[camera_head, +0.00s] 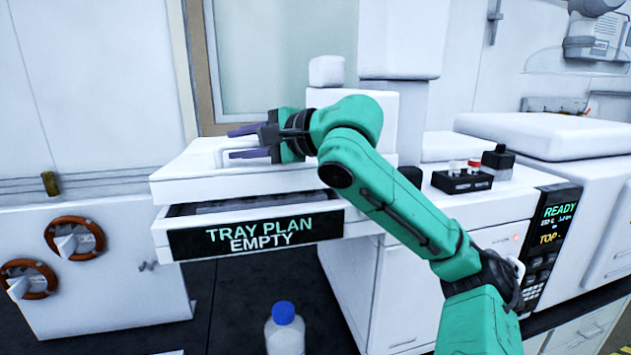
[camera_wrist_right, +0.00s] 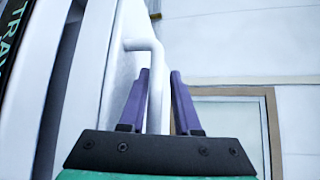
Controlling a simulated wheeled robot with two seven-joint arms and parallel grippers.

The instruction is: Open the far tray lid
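The white tray lid (camera_head: 185,184) lies roughly flat over the tray, whose black front label (camera_head: 258,236) reads "TRAY PLAN EMPTY". A narrow dark gap with some grey inside shows between lid and tray front. A white bent-bar handle (camera_wrist_right: 155,85) shows in the right wrist view. My right gripper (camera_head: 245,142) is above the lid, its purple fingers apart on either side of the bar. In the wrist view the gripper (camera_wrist_right: 160,85) shows a thin gap between the bar and the right-hand finger. My left gripper is out of view.
A bottle with a blue cap (camera_head: 284,314) stands below the tray. A small black box (camera_head: 462,181) and a control panel (camera_head: 552,235) reading "READY" are on the right. A white cabinet with round orange-rimmed ports (camera_head: 75,237) stands at left.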

